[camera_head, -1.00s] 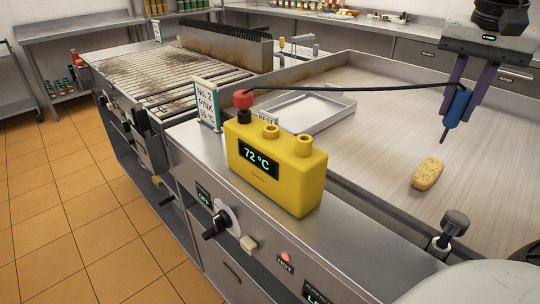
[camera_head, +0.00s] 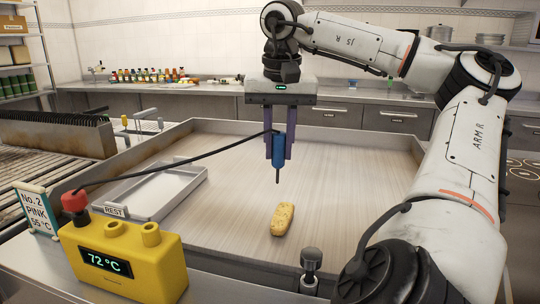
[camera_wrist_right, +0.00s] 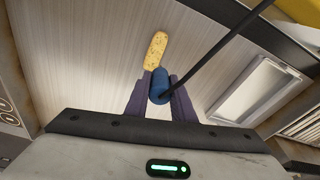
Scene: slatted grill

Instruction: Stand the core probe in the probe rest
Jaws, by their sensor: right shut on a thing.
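The core probe (camera_head: 278,152) has a blue handle and a thin dark tip that points down. My right gripper (camera_head: 279,150) is shut on its handle and holds it upright above the pale griddle plate. The probe's handle also shows in the right wrist view (camera_wrist_right: 160,87) between the purple fingers. My left gripper is not in view.
A browned yellow food piece (camera_head: 283,219) lies on the griddle (camera_head: 340,180), below and nearer than the probe. A shallow metal tray labelled REST (camera_head: 140,215) is at left. A card (camera_head: 36,210) reads No. 2 PINK 55 °C. A dark knob (camera_head: 311,260) stands in front.

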